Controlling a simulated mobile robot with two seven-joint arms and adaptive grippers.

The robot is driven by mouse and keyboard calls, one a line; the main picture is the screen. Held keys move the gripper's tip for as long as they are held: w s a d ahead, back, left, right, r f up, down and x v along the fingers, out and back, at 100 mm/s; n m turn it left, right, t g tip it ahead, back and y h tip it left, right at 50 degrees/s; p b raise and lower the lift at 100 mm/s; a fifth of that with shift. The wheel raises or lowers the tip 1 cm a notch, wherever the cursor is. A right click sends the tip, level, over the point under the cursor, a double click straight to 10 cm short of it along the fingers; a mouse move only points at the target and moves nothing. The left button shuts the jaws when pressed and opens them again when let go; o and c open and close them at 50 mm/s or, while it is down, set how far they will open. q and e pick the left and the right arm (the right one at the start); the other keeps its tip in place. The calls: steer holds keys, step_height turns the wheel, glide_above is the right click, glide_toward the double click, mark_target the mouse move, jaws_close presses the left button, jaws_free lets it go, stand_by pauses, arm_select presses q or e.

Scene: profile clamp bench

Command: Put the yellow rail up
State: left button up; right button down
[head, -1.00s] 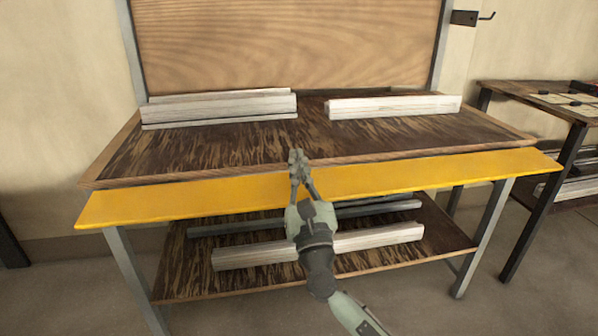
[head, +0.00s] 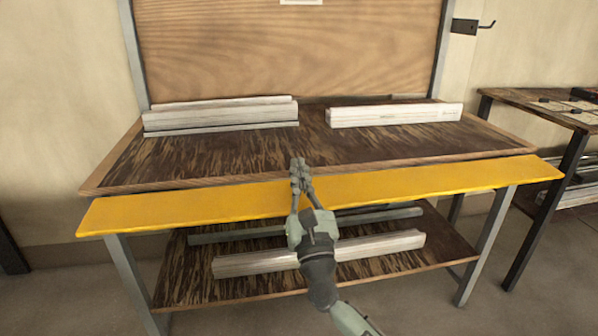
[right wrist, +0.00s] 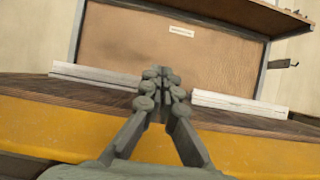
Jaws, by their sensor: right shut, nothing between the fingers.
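The yellow rail (head: 430,187) is a long flat board running the whole width of the bench's front edge. It slopes outward and down from the dark bench top (head: 240,150). It also crosses the lower part of the right wrist view (right wrist: 60,132). My right gripper (head: 299,168) is shut and empty, its fingertips together near the rail's upper edge at mid-length. In the right wrist view the closed fingertips (right wrist: 160,84) overlap the bench top and back board. I cannot tell whether they touch the rail. My left gripper is not in view.
Pale profiles lie at the back left (head: 220,114) and back right (head: 395,113) of the bench top. The middle between them is clear. A lower shelf (head: 190,270) holds more profiles. A wooden back board (head: 290,50) stands behind. Another table (head: 520,103) is at the right.

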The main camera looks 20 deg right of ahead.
steer(key=v, duration=1.2)
steer(key=shift+r, duration=0.1)
steer(key=x, duration=1.2)
